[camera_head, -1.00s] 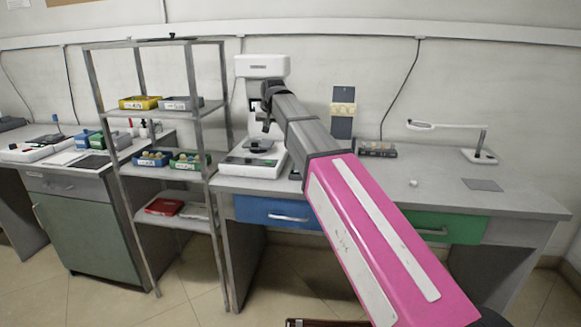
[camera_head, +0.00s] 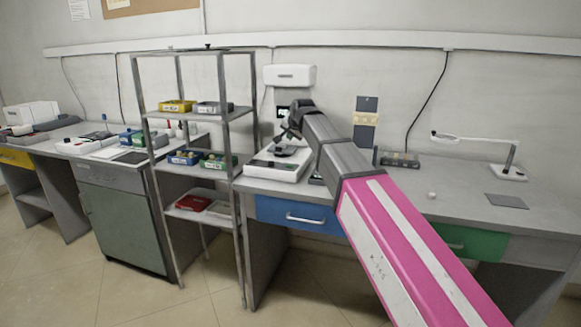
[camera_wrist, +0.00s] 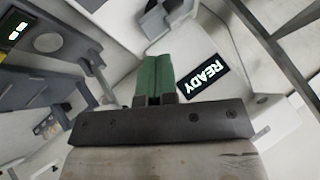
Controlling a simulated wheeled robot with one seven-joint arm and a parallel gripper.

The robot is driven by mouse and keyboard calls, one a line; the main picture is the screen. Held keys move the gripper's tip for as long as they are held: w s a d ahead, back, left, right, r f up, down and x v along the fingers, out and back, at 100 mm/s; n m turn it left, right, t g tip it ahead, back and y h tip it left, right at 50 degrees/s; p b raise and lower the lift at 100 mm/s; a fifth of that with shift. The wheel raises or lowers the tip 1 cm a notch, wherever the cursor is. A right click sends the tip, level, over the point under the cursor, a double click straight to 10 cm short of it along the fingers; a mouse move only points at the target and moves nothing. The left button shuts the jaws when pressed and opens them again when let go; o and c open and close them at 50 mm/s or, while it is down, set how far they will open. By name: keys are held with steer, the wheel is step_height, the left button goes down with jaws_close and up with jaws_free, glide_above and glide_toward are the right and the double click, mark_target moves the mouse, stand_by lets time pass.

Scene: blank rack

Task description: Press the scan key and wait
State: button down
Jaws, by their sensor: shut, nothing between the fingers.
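The white machine (camera_head: 277,170) stands at the left end of the right-hand desk, with a tall head and a dark screen (camera_head: 282,112). In the wrist view a dark display (camera_wrist: 203,77) reads READY. My arm reaches out to the machine. My gripper (camera_head: 290,133) is small and partly hidden by my arm in the head view, in front of the machine's column. In the wrist view its green fingers (camera_wrist: 157,62) are together and empty, pointing towards the machine next to the READY display. I cannot make out the scan key or whether the fingers touch it.
A metal shelf rack (camera_head: 232,200) with small bins stands just left of the machine. A magnifier lamp (camera_head: 508,172), a small white ball (camera_head: 431,195) and a dark block (camera_head: 399,159) are on the desk to the right. The floor in front is clear.

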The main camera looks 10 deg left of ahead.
mark_target(291, 165)
steer(key=shift+f, duration=4.3)
steer(key=shift+f, duration=0.85)
steer(key=shift+r, duration=0.85)
steer(key=shift+r, duration=0.1)
steer(key=shift+r, duration=2.4)
